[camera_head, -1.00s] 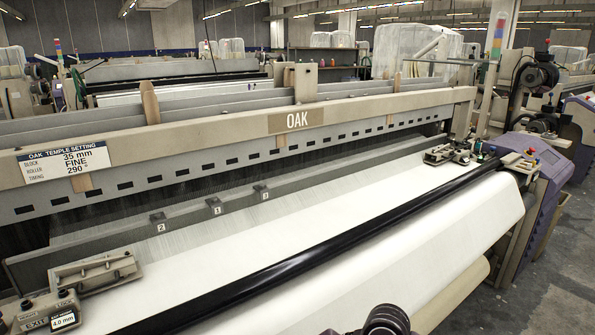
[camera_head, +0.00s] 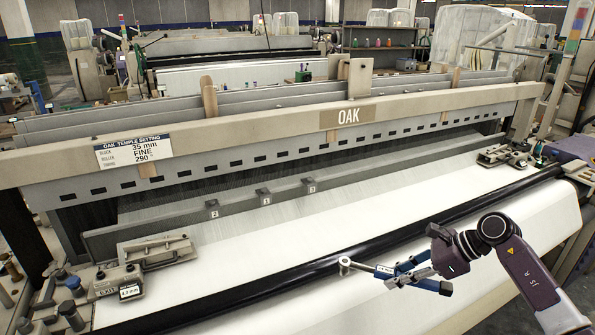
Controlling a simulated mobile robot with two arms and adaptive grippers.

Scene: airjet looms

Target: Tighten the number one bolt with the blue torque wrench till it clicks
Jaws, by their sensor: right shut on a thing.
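The blue torque wrench (camera_head: 384,271) is in my right gripper (camera_head: 411,273), which is shut on its handle. Its round metal head points left, above the cloth and black roller, apart from the beam with the bolts. The blue handle end sticks out to the right of the fingers. On the dark beam behind the cloth are three numbered tags: the left tag (camera_head: 213,213) reads 2, the middle tag (camera_head: 264,197) seems to read 1, and the right tag (camera_head: 310,185) seems to read 3. The bolts themselves are too small to make out. My left gripper is not in view.
The loom's long top rail (camera_head: 240,138) with the OAK sign runs above the beam. Temple blocks sit at the left (camera_head: 155,250) and right (camera_head: 505,155) cloth edges. A black roller (camera_head: 300,272) crosses in front. The white cloth (camera_head: 400,212) is clear.

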